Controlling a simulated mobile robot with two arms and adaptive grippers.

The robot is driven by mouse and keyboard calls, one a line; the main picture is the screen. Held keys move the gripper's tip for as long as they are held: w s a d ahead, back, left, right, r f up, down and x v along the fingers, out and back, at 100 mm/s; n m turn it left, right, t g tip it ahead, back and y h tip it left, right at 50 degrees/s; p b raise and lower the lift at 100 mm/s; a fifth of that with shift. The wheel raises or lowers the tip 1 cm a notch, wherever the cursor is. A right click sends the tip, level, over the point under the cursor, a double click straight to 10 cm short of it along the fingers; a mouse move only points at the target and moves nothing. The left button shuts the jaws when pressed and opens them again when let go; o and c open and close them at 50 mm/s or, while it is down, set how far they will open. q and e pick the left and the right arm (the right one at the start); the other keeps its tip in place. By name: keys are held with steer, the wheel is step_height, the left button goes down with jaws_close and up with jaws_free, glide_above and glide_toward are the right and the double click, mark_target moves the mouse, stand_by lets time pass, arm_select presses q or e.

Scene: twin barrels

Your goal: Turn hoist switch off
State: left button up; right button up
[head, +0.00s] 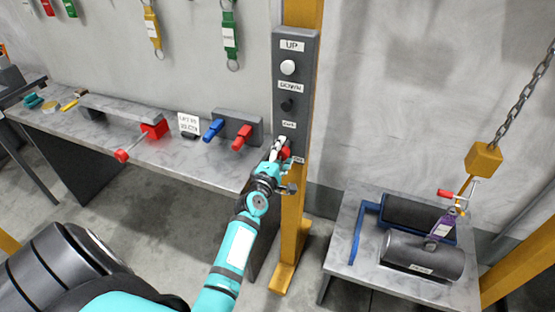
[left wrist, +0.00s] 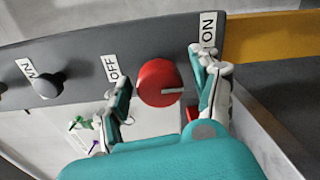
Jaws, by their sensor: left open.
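The hoist switch is a round red knob (left wrist: 158,82) on a grey control panel (head: 295,110). In the left wrist view a pale pointer line on the knob points right, toward the side of the ON label (left wrist: 208,30). The OFF label (left wrist: 112,68) is on the other side. My left gripper (head: 281,149) is at the lower end of the panel and partly hides the knob in the head view. In the left wrist view its open fingers (left wrist: 165,92) stand on either side of the knob; I cannot tell whether they touch it. My right gripper is not in view.
Above the switch are a white UP button (head: 288,67) and a black DOWN button (head: 287,105). A yellow post (head: 292,225) carries the panel. A bench (head: 205,165) with red and blue handles is left. A hoist chain (head: 520,95) hangs over a barrel (head: 425,256) at right.

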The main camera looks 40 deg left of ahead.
arm_select(q)
steer(key=v, duration=1.1)
steer(key=shift+s, duration=0.3)
steer(key=shift+f, duration=0.1)
steer(key=s+d+f+m+g+h+b, duration=0.1)
steer(key=s+d+f+m+g+h, duration=0.2)
steer(key=f, duration=0.9)
steer(key=s+d+f+m+g, duration=0.2)
steer(key=s+d+f+m, duration=0.25)
steer(key=f, duration=0.65)
steer(key=s+d+f+m+g+h+b, duration=0.1)
steer(key=s+d+f+m+g+h, duration=0.25)
steer(key=f, duration=0.85)
steer(key=s+f+m+g, duration=0.2)
steer(key=s+f+m, duration=0.2)
steer(key=s, duration=0.6)
steer(key=s+f+m+g+y+b, duration=0.1)
steer(key=s+f+m+g, duration=0.2)
steer(key=s+f, duration=0.6)
steer(key=s+f+m+g+y+b, duration=0.1)
steer(key=s+f+m+g, duration=0.1)
steer(key=s+f+m, duration=0.4)
steer(key=s+m, duration=0.1)
steer(key=s, duration=0.4)
steer(key=shift+s+d+f, duration=0.15)
steer(key=shift+d+f, duration=0.1)
steer(key=shift+f, duration=0.05)
steer(key=shift+g, duration=0.25)
